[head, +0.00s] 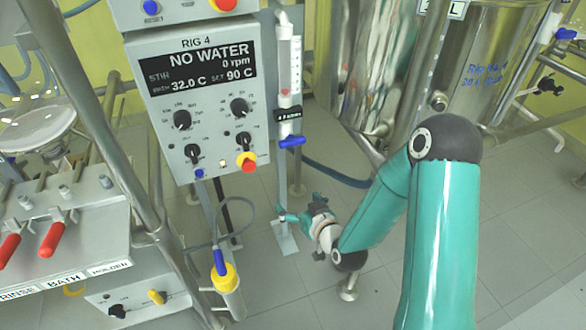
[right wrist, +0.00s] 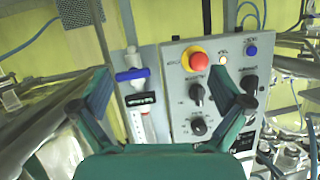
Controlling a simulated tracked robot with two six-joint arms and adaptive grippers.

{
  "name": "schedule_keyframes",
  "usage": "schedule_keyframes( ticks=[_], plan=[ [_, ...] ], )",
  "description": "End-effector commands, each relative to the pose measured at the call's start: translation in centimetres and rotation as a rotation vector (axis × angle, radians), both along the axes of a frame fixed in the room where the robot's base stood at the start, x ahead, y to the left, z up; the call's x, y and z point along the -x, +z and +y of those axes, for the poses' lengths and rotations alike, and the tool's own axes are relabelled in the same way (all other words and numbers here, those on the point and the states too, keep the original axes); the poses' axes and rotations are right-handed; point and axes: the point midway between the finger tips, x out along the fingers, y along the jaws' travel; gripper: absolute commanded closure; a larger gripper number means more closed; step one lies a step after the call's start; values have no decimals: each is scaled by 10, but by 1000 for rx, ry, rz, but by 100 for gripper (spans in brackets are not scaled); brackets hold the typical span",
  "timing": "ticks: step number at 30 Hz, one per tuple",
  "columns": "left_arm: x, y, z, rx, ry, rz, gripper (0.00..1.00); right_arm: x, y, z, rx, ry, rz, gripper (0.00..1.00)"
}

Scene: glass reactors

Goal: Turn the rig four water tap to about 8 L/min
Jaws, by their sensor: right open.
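The rig four water tap is a blue lever (head: 292,141) at the foot of a clear flow meter (head: 288,65), beside the rig's panel. The lever lies roughly crosswise. A small red mark sits low in the flow meter tube; its reading is too small to tell. My right gripper (head: 300,212) is open and empty, below the tap and apart from it. In the right wrist view, which looks upside down, the blue lever (right wrist: 132,75) shows between the spread fingers (right wrist: 155,75), nearer the left one. My left gripper is not in view.
The RIG 4 panel (head: 200,100) reads NO WATER, 0 rpm, 32.0 C and set 90 C. Its red stop button (head: 248,163) and black knobs are close left of the tap. A steel vessel (head: 380,60) stands to the right. A blue hose (head: 330,173) runs behind my gripper.

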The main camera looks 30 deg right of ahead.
Motion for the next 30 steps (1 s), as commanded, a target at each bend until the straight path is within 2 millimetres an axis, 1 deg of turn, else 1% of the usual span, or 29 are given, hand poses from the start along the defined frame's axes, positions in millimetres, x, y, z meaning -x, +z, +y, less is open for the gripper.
schedule_keyframes(
  ticks=[1, 4, 6, 9, 11, 14, 17, 20, 30],
  plan=[
    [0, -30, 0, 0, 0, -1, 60, -2, -5, -18, 44, -32, -80, 0],
    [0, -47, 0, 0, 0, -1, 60, -2, 14, -39, 113, -72, -201, 0],
    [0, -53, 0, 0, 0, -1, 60, 0, 25, -48, 145, -92, -258, 0],
    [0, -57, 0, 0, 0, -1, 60, 1, 35, -56, 173, -107, -302, 0],
    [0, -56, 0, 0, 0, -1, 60, -2, 38, -58, 180, -110, -313, 0],
    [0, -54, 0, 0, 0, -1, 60, -10, 41, -60, 181, -110, -317, 0],
    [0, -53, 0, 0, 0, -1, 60, -24, 41, -63, 179, -110, -316, 0],
    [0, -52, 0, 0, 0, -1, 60, -43, 41, -68, 180, -111, -316, 0],
    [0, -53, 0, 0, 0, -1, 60, -115, 39, -84, 177, -109, -314, 0]
  ],
)
